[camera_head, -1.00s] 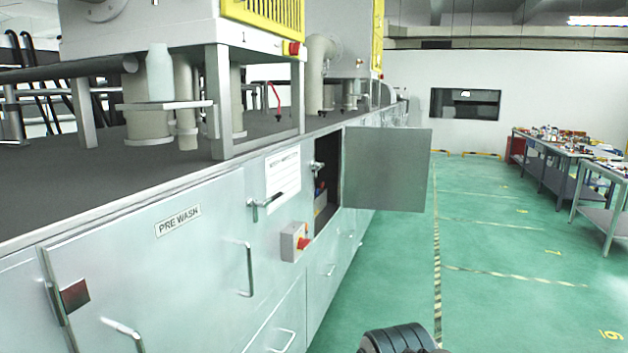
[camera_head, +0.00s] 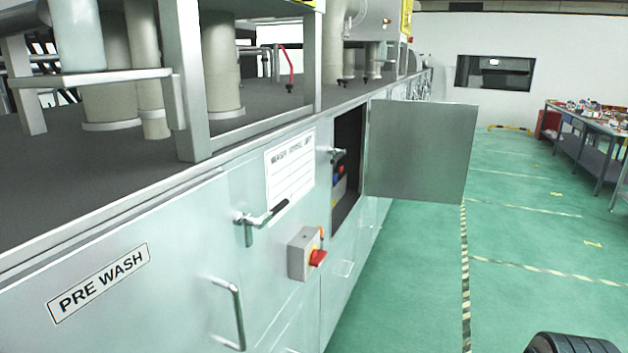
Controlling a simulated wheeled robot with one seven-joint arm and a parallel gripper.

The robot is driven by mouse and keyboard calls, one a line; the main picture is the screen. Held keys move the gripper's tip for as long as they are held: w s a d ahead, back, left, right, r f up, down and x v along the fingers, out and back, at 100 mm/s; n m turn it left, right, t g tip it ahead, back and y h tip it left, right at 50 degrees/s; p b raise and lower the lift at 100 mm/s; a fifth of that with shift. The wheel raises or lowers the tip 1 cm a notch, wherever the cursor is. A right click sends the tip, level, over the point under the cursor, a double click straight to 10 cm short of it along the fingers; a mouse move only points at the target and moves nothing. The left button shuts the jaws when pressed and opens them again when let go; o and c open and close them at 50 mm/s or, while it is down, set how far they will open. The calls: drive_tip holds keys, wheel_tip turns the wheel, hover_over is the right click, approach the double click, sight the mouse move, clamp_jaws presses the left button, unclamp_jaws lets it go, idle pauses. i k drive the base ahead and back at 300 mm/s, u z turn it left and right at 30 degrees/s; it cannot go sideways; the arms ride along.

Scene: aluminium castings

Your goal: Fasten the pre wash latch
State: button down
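The PRE WASH label (camera_head: 98,283) is on a grey metal door panel (camera_head: 165,255) at the lower left. A lever latch (camera_head: 262,213) with a metal pivot and a dark grip is at that panel's upper right. Its grip points right and slightly up; I cannot tell whether it is fastened. A bent metal pull handle (camera_head: 232,312) is on the panel below it. My gripper is not in view; only a dark ribbed part of my arm shows at the bottom right, apart from the latch.
The green floor (camera_head: 420,290) beside the machine is clear. A cluttered workbench (camera_head: 590,125) stands at the far right.

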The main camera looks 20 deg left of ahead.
sight(239, 218)
drive_tip(key=u, duration=0.35)
drive_tip(key=i, duration=0.75)
drive_tip(key=u, duration=0.9)
drive_tip(key=i, duration=0.3)
drive_tip(key=u, duration=0.3)
